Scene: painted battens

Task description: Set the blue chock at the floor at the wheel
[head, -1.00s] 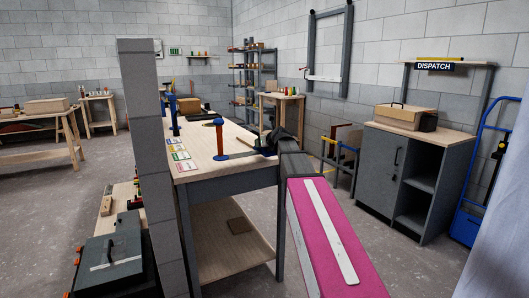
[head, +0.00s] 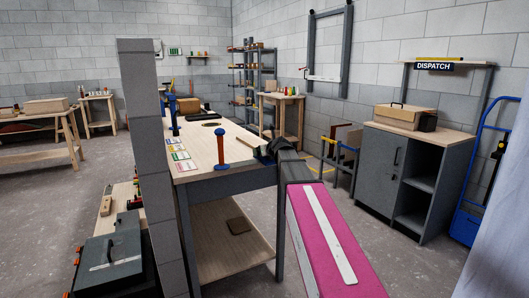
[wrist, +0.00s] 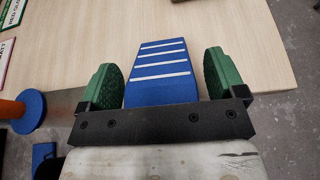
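The blue chock (wrist: 162,75), a block with several white stripes, shows in the wrist view over the pale wood bench top (wrist: 90,40). My gripper (wrist: 164,78) has its two green-padded fingers either side of the chock. The inner pad faces show, with narrow gaps to the chock, so the gripper looks open around it. The chock's near end is hidden behind the dark gripper bar. In the head view my gripper (head: 268,152) is at the bench's right edge, and I cannot make out the chock there. I cannot pick out a wheel in either view.
An orange post with blue ends (head: 221,150) stands left of my gripper. It also shows in the wrist view (wrist: 28,110). A grey pillar (head: 147,170) rises at the bench's left.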

